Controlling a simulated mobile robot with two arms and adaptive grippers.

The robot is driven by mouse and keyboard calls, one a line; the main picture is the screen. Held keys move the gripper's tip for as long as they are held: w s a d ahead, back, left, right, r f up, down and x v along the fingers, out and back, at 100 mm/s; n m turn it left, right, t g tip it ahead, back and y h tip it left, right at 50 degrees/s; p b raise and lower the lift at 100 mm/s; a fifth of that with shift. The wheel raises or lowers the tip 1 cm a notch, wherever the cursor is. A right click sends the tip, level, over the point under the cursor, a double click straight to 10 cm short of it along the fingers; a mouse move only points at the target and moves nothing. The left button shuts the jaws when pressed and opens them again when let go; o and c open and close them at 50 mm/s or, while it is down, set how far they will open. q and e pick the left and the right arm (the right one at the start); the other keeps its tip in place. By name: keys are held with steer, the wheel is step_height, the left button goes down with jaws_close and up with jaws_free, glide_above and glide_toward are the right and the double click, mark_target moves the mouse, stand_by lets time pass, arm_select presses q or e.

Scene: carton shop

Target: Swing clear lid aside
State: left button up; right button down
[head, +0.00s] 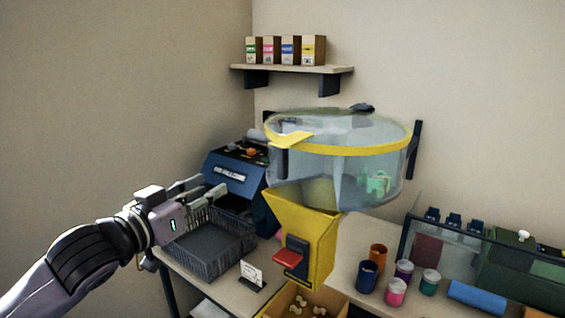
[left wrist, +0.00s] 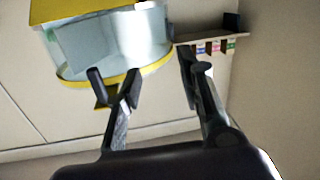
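The clear lid (head: 345,127) lies flat on top of a clear round drum (head: 330,172), inside a yellow rim. A yellow tab (head: 290,139) sticks out from the rim on its left side. My left gripper (head: 212,188) is to the left of the drum and lower than the rim, apart from it. Its two fingers are spread with nothing between them. In the left wrist view, upside down, the gripper (left wrist: 160,72) has the drum (left wrist: 110,48) and the yellow tab (left wrist: 103,104) beyond its fingers. My right gripper is out of view.
A yellow hopper (head: 305,235) with a red lever (head: 287,259) is under the drum. A dark basket (head: 205,250) and a blue machine (head: 238,180) stand left of it. Several small jars (head: 397,290) stand at the right. A shelf (head: 292,69) holds several cartons above.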

mark_target(279, 160)
arm_select(q)
steer(key=s+d+r+m+h, duration=0.1)
steer(key=s+d+r, duration=0.15)
steer(key=s, duration=0.25)
steer(key=s+d+r+m+h, duration=0.1)
steer(key=s+r+m, duration=0.15)
steer(key=s, duration=0.25)
steer(key=shift+n+g, duration=0.35)
steer(key=shift+g, duration=0.15)
steer(key=p+x, duration=0.3)
steer(key=x, duration=0.2)
steer(key=p+x, duration=0.3)
steer(key=x, duration=0.3)
steer(key=s+d+p+x, duration=0.1)
steer(key=p+x, duration=0.2)
steer(key=x, duration=0.2)
steer(key=shift+w+d+r, duration=0.2)
steer(key=shift+r, duration=0.15)
steer(key=shift+w+d+f, duration=0.1)
steer(key=shift+w+d, duration=0.1)
steer(key=shift+w, duration=0.15)
steer(key=c, duration=0.8)
jaws_close()
